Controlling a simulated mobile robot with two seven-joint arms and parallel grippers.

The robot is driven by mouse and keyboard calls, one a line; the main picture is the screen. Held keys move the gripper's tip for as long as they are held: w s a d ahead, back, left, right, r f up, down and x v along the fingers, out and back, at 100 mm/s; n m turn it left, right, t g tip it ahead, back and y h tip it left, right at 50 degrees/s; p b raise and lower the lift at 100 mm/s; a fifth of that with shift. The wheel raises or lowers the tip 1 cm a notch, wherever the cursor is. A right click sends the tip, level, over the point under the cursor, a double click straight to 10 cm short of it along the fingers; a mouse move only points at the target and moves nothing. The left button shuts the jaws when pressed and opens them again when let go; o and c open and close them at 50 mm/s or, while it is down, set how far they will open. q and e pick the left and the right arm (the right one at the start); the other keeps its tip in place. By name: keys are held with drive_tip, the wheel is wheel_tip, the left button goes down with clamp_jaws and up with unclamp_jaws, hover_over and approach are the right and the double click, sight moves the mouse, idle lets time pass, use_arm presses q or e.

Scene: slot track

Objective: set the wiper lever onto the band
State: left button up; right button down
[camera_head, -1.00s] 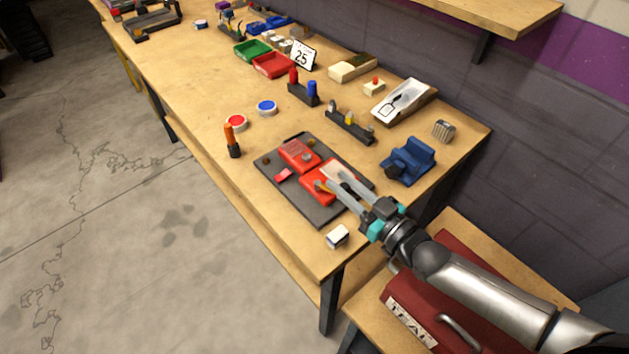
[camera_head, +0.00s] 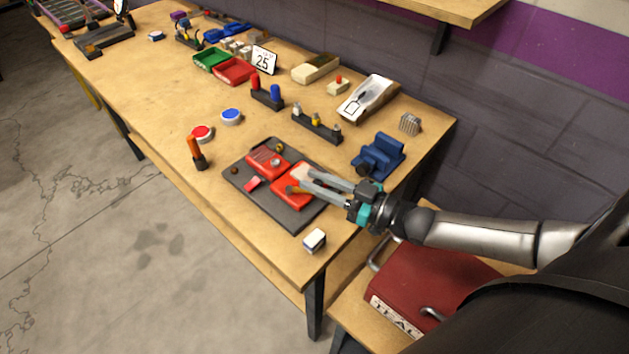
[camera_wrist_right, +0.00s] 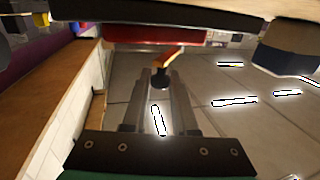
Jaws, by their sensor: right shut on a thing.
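My right gripper (camera_head: 302,183) is over the nearer red block (camera_head: 288,196) on the dark grey board (camera_head: 247,202). A small orange-brown lever (camera_head: 293,189) shows at its fingertips, and I take it for the wiper lever. In the right wrist view the gripper (camera_wrist_right: 160,78) is shut on the dark knob of this lever (camera_wrist_right: 168,60), whose bar sticks out tilted beyond the tips. I cannot tell whether the lever touches the block. The band cannot be clearly made out. My left gripper is not in view.
A second red block (camera_head: 268,160) and a small pinkish-red piece (camera_head: 252,184) are also on the board. A blue vise (camera_head: 379,157) stands behind the gripper. A white-and-dark box (camera_head: 314,240) is near the front edge. An orange-handled tool (camera_head: 195,150) stands left of the board.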

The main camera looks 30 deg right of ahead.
drive_tip(key=c, duration=0.7)
unclamp_jaws()
drive_tip(key=p+v, duration=0.2)
drive_tip(key=v, duration=1.3)
drive_tip(key=shift+s, duration=0.15)
drive_tip(key=shift+d, duration=0.1)
